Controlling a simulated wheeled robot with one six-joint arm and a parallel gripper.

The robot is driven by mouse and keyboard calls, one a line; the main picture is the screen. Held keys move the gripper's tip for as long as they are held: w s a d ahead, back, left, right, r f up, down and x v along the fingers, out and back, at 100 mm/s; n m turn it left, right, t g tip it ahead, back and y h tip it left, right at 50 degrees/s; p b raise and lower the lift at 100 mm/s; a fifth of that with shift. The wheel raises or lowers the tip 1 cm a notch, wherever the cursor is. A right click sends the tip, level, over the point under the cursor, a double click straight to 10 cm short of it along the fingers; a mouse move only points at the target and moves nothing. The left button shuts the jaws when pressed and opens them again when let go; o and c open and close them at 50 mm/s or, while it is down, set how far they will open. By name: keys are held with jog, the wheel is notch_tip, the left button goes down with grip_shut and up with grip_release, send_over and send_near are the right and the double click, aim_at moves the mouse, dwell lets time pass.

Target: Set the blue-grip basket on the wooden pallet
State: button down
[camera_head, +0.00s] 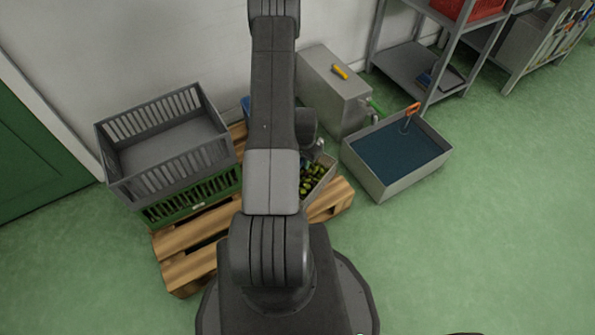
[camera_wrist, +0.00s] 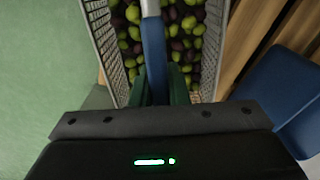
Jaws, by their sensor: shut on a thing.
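The blue-grip basket, a grey mesh basket (camera_wrist: 103,40) of green and dark olives, fills the upper middle of the wrist view. Its blue grip (camera_wrist: 153,50) runs between the jaws of my gripper (camera_wrist: 160,92), which is shut on it. In the head view part of the basket (camera_head: 327,178) shows right of my arm, which hides the rest and my gripper. The wooden pallet (camera_head: 185,275) lies below and left; its boards also show at the right of the wrist view (camera_wrist: 250,45). The basket is over or beside the pallet's right part; I cannot tell whether it touches.
A grey crate (camera_head: 170,165) sits on a green crate (camera_head: 190,195) on the pallet's left. A grey tub (camera_head: 395,190) with a dark blue inside stands right, near a grey box (camera_head: 335,90). A blue object (camera_wrist: 280,95) is right of the basket. Green floor is clear at right.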

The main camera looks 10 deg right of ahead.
jog(key=shift+f+b, duration=0.5)
jog(key=shift+f, duration=2.2)
jog(key=shift+f, duration=0.2)
jog(key=c, duration=1.4)
grip_release()
jog(key=shift+r, duration=0.1)
notch_tip(320, 180, up, 12)
jog(key=p, duration=0.2)
jog(key=shift+r+p, duration=0.15)
jog(key=shift+p, duration=0.2)
